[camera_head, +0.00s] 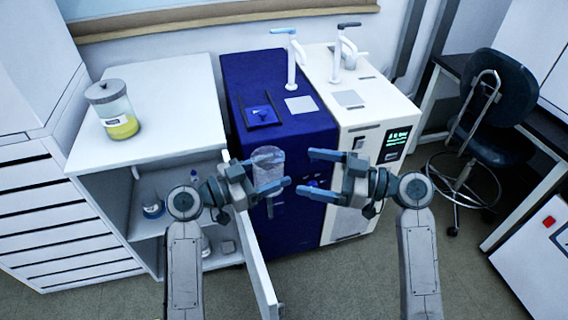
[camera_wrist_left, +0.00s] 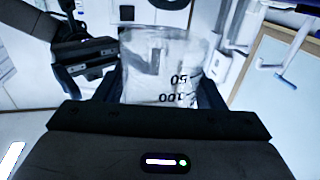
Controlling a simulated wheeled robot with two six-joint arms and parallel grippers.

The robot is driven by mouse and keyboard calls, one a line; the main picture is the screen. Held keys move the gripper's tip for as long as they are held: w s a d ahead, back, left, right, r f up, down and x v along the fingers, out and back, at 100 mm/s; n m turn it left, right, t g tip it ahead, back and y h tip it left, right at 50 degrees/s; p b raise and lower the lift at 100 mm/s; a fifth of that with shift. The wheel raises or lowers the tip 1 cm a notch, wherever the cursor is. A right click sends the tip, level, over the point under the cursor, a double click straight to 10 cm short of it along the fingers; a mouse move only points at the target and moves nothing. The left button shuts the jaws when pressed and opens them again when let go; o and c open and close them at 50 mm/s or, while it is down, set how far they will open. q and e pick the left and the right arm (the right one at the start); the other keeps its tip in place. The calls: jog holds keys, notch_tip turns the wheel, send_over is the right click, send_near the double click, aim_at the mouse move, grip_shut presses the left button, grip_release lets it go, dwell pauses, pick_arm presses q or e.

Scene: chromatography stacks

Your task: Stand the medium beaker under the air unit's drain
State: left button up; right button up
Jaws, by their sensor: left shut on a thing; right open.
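The clear beaker (camera_head: 268,163) is held in my left gripper (camera_head: 262,177), which is shut on it, in front of the blue unit. In the left wrist view the beaker (camera_wrist_left: 165,65) shows printed marks and stands between the fingers. The blue unit (camera_head: 285,150) has a white tap on top. A white unit (camera_head: 365,120) with a green display and a white tap stands against its right side. I cannot tell which one is the air unit, and no drain is clearly visible. My right gripper (camera_head: 320,174) is open and empty in front of the units.
A white cabinet (camera_head: 160,80) with an open door (camera_head: 262,270) stands left of the units, with glassware on its shelves. A lidded jar of yellow contents (camera_head: 113,110) is on its top. A dark stool (camera_head: 490,110) stands at right. Floor (camera_head: 350,275) in front is clear.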

aim_at(283, 165)
jog(key=x, duration=0.8)
jog(key=shift+w+a, duration=0.15)
jog(key=shift+a, duration=0.1)
jog(key=shift+f, duration=0.1)
jog(key=shift+c, duration=0.2)
jog(key=c, duration=1.1)
pick_arm(q)
jog(key=o, duration=1.1)
pick_arm(e)
jog(key=shift+o, duration=0.2)
